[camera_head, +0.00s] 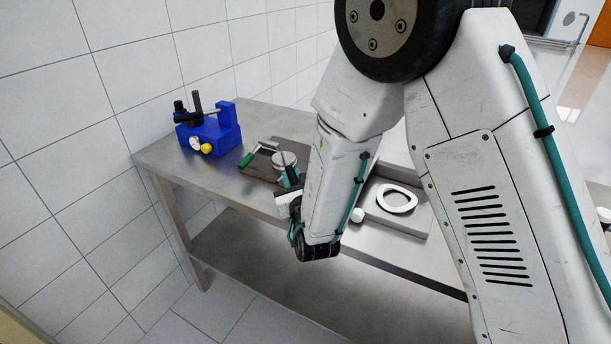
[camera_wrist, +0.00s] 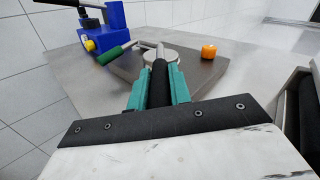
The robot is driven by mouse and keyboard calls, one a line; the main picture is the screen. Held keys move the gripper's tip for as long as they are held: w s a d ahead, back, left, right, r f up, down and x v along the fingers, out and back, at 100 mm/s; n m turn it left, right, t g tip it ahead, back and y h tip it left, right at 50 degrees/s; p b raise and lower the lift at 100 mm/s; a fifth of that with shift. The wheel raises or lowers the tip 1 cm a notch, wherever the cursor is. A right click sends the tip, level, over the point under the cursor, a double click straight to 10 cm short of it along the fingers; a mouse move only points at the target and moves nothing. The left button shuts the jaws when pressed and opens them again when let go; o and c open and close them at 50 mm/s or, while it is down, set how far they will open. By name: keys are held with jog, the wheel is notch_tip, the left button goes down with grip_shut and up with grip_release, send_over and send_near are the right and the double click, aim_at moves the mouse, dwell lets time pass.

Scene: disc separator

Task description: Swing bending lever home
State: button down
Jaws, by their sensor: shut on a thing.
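The bending device has a dark base plate (camera_head: 262,165) on the metal table, with a round silver disc (camera_head: 285,159) on top. The wrist view also shows the base plate (camera_wrist: 125,65) and the disc (camera_wrist: 174,52). A lever with a black grip (camera_wrist: 160,82) runs from the disc toward me. My gripper (camera_wrist: 158,88) has teal fingers closed on both sides of this grip; in the head view the gripper (camera_head: 290,180) is partly behind my arm. A second lever with a green handle (camera_wrist: 113,54) points left from the device; its green handle (camera_head: 246,160) also shows in the head view.
A blue fixture (camera_head: 208,132) with a yellow knob stands at the table's far left. A small orange piece (camera_wrist: 208,51) is right of the disc. A tray (camera_head: 418,225) at the right holds a white ring (camera_head: 397,198). A tiled wall borders the table.

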jog(key=shift+d, duration=0.1)
dwell(0.3)
jog(key=c, duration=1.3)
grip_release()
jog(key=v, duration=0.7)
jog(key=shift+s+d, duration=0.1)
jog(key=shift+s, duration=0.3)
